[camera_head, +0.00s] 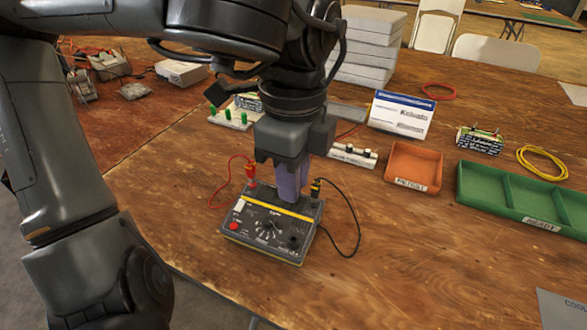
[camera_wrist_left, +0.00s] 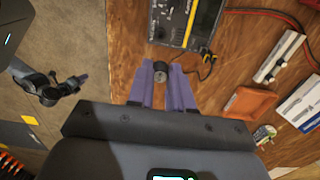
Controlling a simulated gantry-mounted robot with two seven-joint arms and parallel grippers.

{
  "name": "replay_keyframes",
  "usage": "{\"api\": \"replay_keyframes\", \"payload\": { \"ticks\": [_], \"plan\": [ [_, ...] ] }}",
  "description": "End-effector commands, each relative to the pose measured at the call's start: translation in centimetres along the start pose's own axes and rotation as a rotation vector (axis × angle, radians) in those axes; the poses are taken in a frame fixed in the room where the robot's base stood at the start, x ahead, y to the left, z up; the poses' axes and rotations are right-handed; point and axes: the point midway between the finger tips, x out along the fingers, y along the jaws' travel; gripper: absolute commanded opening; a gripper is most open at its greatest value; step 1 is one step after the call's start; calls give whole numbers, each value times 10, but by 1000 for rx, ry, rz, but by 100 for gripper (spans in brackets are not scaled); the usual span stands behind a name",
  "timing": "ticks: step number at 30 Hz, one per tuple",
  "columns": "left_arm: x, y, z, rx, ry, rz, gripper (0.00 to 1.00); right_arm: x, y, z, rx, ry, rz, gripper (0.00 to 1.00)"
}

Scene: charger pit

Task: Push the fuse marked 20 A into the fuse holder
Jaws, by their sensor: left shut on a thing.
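My left gripper (camera_head: 289,182) points down over the right side of a dark tester (camera_head: 267,253) with a yellow stripe. I cannot make out a fuse holder for certain. My right gripper (camera_wrist_left: 72,80) shows small at the left of the wrist view, over the floor; its jaw opening is unclear.
Red (camera_head: 251,172) and black (camera_head: 316,187) plugs with leads flank my left gripper. A white block (camera_head: 352,155), an orange tray (camera_head: 413,150) and a green tray (camera_head: 474,184) lie to the right. A card (camera_head: 401,114) stands behind.

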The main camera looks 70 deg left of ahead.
Motion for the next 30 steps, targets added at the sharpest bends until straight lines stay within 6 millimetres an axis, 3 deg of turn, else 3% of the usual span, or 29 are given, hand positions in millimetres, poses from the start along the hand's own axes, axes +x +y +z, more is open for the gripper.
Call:
{"api": "replay_keyframes", "payload": {
  "ticks": [1, 3, 10, 30],
  "plan": [
    [16, 0, 0, 0, 0, 0, 3, 14, 0, 5, -2, 0, 2, 43],
    [26, 0, 0, 0, 1, 0, 3, 22, 0, 7, -4, -1, 3, 43],
    [46, 0, 0, 0, 1, 0, 3, 38, 0, 13, -5, -1, 4, 43],
    [53, 0, 0, 0, 1, 0, 3, 42, -2, 13, 4, 1, -3, 43]
  ]
}}
